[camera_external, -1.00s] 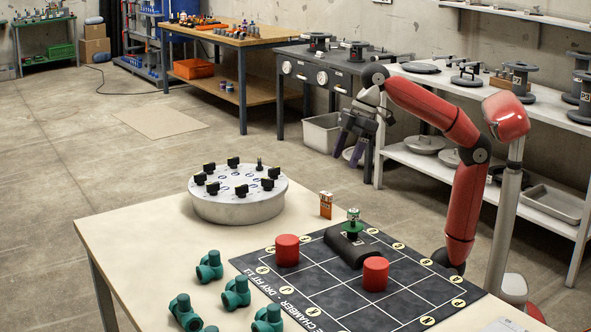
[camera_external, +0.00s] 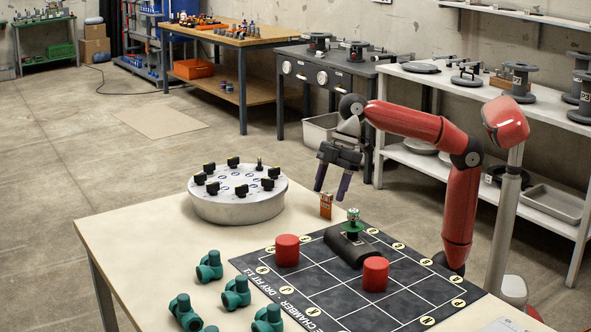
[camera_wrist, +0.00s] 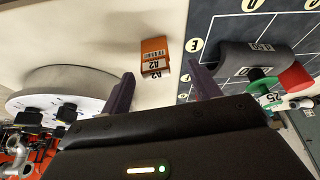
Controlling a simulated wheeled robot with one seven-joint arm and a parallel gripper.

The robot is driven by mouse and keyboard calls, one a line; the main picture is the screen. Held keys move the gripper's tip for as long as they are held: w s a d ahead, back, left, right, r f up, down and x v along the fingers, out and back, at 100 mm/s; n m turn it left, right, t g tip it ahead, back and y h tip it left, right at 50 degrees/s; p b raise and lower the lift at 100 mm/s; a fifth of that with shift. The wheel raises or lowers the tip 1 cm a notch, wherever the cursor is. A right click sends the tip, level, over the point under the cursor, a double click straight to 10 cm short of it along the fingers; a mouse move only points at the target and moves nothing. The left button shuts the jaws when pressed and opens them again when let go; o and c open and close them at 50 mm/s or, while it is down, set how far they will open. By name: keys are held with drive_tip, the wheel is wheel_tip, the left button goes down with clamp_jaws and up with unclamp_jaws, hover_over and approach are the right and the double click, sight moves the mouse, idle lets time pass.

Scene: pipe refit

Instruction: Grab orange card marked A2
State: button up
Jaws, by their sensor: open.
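The orange card (camera_external: 326,205) stands upright on the beige table just beyond the mat's far corner. In the wrist view the orange card (camera_wrist: 154,52) shows its A2 marking, upside down, ahead of the fingers and between their lines. My gripper (camera_external: 331,190) hangs above and around the card's place in the external view, with its fingers pointing down. In the wrist view my gripper (camera_wrist: 160,95) is open, with its two dark fingers wide apart and nothing between them. I cannot tell the exact height of the fingertips over the card.
A black grid mat (camera_external: 330,295) carries two red cylinders (camera_external: 287,250) and a dark half-pipe block (camera_external: 352,248) with a green valve (camera_external: 352,224). A round grey turntable (camera_external: 238,205) with black knobs stands left. Several green fittings (camera_external: 209,266) lie front left.

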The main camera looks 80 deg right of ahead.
sight(326, 200)
drive_tip(key=x, duration=0.4)
drive_tip(key=b+x, duration=0.1)
drive_tip(key=shift+w+d+f, duration=0.1)
drive_tip(key=shift+d+f, duration=0.15)
drive_tip(key=shift+f, duration=0.25)
drive_tip(key=c, duration=1.1)
drive_tip(key=shift+o, duration=0.2)
drive_tip(key=shift+r, duration=0.1)
